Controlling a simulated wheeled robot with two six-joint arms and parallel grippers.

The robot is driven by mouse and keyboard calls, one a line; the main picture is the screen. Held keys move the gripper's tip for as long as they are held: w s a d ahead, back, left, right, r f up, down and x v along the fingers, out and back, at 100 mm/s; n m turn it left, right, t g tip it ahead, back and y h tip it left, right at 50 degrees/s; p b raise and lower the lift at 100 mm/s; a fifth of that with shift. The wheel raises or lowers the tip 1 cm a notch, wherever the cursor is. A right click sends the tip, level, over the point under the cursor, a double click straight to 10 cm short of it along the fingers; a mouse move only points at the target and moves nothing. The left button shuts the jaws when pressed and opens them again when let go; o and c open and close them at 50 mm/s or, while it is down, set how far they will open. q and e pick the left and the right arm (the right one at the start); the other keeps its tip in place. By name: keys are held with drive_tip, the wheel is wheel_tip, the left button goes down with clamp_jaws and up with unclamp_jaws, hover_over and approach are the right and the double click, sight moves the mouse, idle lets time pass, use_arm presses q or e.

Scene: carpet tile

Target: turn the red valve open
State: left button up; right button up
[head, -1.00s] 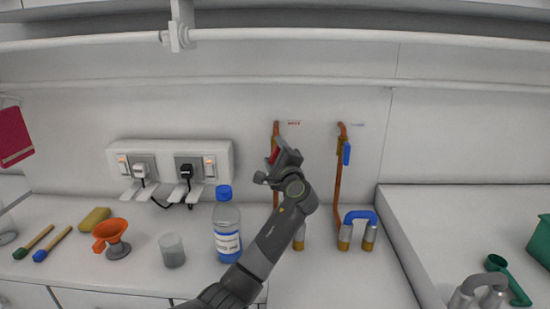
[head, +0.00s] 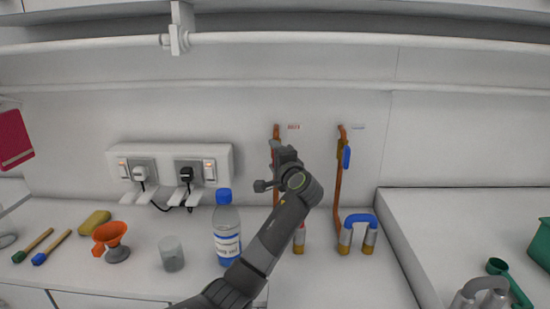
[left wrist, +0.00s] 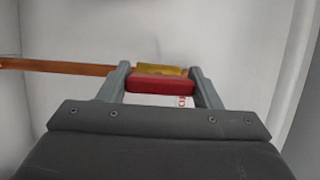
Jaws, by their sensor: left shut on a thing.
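The red valve handle (left wrist: 160,86) lies between the fingers of my left gripper (left wrist: 160,78) in the left wrist view, which are shut on it. The handle lies in front of the brass valve body (left wrist: 163,71), roughly in line with the copper pipe (left wrist: 55,66). In the head view my left gripper (head: 284,153) is at the left copper pipe (head: 276,133) on the wall and hides most of the valve and handle. A small red label (head: 293,126) is beside that pipe. My right gripper is not in view.
A second copper pipe (head: 338,185) with a blue handle (head: 347,157) is to the right. A bottle (head: 227,240) stands close to my left arm.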

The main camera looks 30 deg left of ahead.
use_arm(q)
drive_tip(key=shift+f, duration=0.1)
drive_tip(key=o, duration=1)
drive_tip(key=shift+s+d, duration=0.25)
drive_tip(key=shift+d, duration=0.2)
drive_tip(key=p+v, duration=0.3)
drive_tip(key=v, duration=1.3)
